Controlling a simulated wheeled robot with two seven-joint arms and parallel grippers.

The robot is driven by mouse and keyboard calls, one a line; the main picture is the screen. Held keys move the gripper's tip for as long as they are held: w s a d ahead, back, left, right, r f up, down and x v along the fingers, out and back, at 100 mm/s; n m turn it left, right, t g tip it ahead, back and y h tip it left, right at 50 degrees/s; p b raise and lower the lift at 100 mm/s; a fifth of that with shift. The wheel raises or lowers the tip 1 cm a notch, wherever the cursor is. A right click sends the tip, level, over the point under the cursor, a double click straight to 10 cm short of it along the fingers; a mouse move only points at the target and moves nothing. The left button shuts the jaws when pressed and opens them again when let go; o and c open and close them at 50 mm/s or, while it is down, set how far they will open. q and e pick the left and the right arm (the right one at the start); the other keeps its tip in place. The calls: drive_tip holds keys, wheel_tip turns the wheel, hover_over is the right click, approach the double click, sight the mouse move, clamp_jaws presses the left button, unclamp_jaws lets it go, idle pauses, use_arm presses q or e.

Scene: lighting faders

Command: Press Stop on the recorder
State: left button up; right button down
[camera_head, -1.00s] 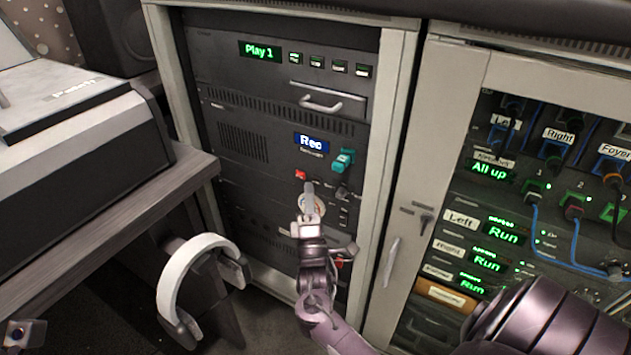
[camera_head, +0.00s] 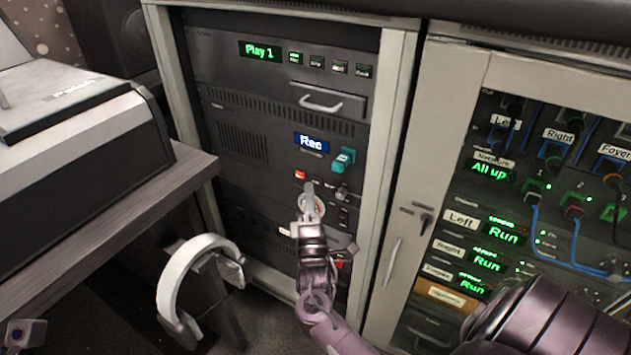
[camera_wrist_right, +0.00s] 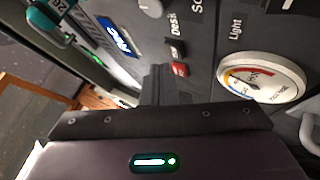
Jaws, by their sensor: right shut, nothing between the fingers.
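The recorder (camera_head: 262,150) is a dark panel in the rack, with a blue display reading "Rec" (camera_head: 311,142). A small lit red button (camera_head: 300,174) sits below the display; no Stop label is readable. My right gripper (camera_head: 309,187) is shut and empty, its tip close in front of the panel just below and right of the red button. I cannot tell whether it touches. My left gripper is not in view.
A teal plug-like piece (camera_head: 344,160) sticks out right of the display. A round gauge (camera_wrist_right: 262,78) is right of the fingers. White headphones (camera_head: 185,268) hang by the desk at left. A cabinet with cables (camera_head: 560,190) stands at right.

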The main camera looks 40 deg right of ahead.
drive_tip(key=shift+d, duration=0.1)
drive_tip(key=shift+w+d, duration=0.15)
drive_tip(key=shift+d, duration=0.15)
drive_tip(key=shift+w+d, duration=0.15)
drive_tip(key=shift+d, duration=0.15)
idle(0.5)
drive_tip(key=shift+a+r+p, duration=0.1)
drive_tip(key=shift+p, duration=0.25)
drive_tip(key=shift+s+a+p, duration=0.3)
drive_tip(key=shift+a, duration=0.3)
drive_tip(key=shift+a, duration=0.1)
